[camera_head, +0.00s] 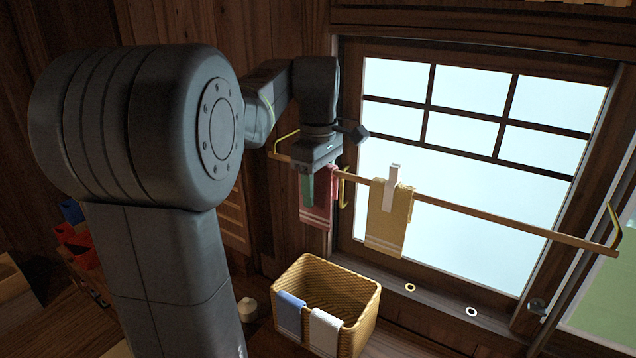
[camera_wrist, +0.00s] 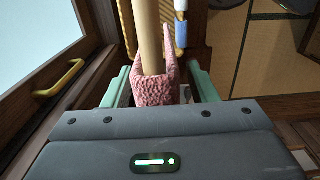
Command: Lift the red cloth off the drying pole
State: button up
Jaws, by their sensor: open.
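The red cloth (camera_head: 318,213) hangs folded over the drying pole (camera_head: 480,213), near the pole's left end. In the wrist view the red cloth (camera_wrist: 155,92) wraps over the pole (camera_wrist: 148,35), close in front of my gripper. My gripper (camera_head: 309,186) is at the cloth from above, and its body and a green finger hide part of the cloth's top. In the wrist view my gripper (camera_wrist: 163,84) is open, with one green finger on each side of the cloth. I cannot tell whether the fingers touch it.
A yellow cloth (camera_head: 385,235) with a white peg (camera_head: 391,183) hangs to the right on the pole. Below stands a wicker basket (camera_head: 358,312) with a blue cloth (camera_head: 289,312) and a white cloth (camera_head: 325,332) over its rim. The window (camera_head: 440,230) is close behind the pole.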

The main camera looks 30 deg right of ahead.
jog(key=shift+f, duration=0.1)
jog(key=shift+c, duration=0.4)
jog(key=c, duration=1)
jog(key=shift+o, duration=0.2)
notch_tip(320, 180, up, 18)
jog(key=p, duration=0.3)
